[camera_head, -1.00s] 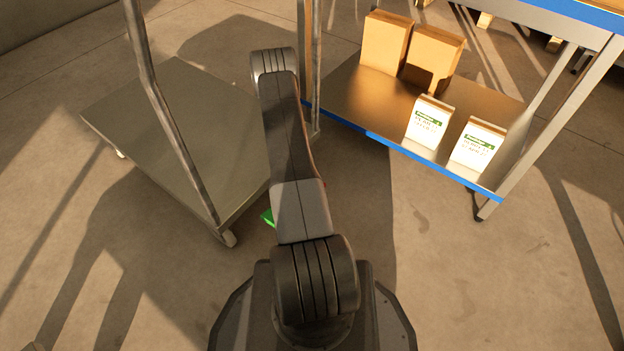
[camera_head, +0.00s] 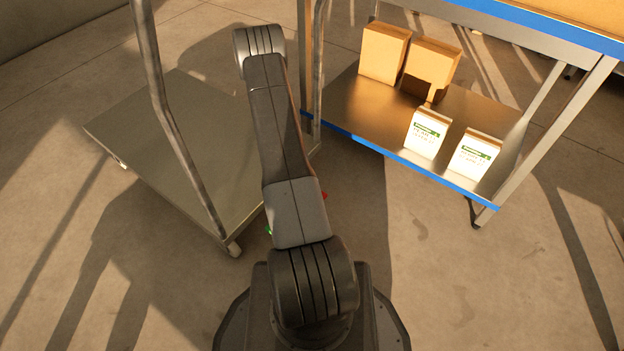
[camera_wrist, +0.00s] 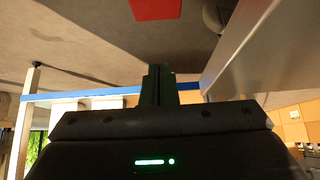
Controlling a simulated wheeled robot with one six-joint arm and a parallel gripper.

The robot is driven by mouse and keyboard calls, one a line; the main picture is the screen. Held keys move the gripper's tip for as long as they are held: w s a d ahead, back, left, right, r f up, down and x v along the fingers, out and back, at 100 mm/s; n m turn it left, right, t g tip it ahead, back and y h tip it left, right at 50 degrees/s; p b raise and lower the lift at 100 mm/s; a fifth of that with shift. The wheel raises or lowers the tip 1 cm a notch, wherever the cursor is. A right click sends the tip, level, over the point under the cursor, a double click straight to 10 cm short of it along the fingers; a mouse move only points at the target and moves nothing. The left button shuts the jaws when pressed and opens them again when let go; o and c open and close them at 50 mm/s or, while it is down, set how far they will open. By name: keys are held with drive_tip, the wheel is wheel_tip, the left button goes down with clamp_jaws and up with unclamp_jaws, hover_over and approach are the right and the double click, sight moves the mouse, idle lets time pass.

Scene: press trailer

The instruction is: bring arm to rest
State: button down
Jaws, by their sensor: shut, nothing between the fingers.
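My gripper (camera_wrist: 160,84) shows in the wrist view with its two dark fingers close together and nothing between them. In that view a blue edge of the shelf cart (camera_wrist: 90,93) passes behind the fingers. In the head view my arm extends forward from its base between the flat trolley and the shelf cart, and the gripper itself is hidden there. A small bit of green shows at the arm's left side and a bit of red at its right.
A flat grey trolley (camera_head: 140,165) with an upright metal frame stands at the left. A blue-edged shelf cart (camera_head: 440,176) at the right holds brown cartons (camera_head: 384,53) and white boxes with green labels (camera_head: 474,155). A red patch (camera_wrist: 154,9) lies on the floor. Bare floor is at the lower right.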

drive_tip(key=shift+v, duration=0.8)
drive_tip(key=shift+w+f, duration=0.1)
drive_tip(key=b+x, duration=0.1)
drive_tip(key=x, duration=0.2)
drive_tip(key=b+x, duration=0.1)
drive_tip(key=x, duration=0.2)
drive_tip(key=b+x, duration=0.1)
drive_tip(key=x, duration=0.2)
drive_tip(key=shift+s+f, duration=0.2)
drive_tip(key=shift+f, duration=0.4)
drive_tip(key=f, duration=0.1)
drive_tip(key=f+b, duration=0.1)
drive_tip(key=shift+a+f, duration=0.25)
drive_tip(key=shift+f, duration=0.05)
drive_tip(key=shift+s+f+b, duration=0.3)
drive_tip(key=shift+f+b, duration=0.25)
drive_tip(key=shift+f, duration=0.15)
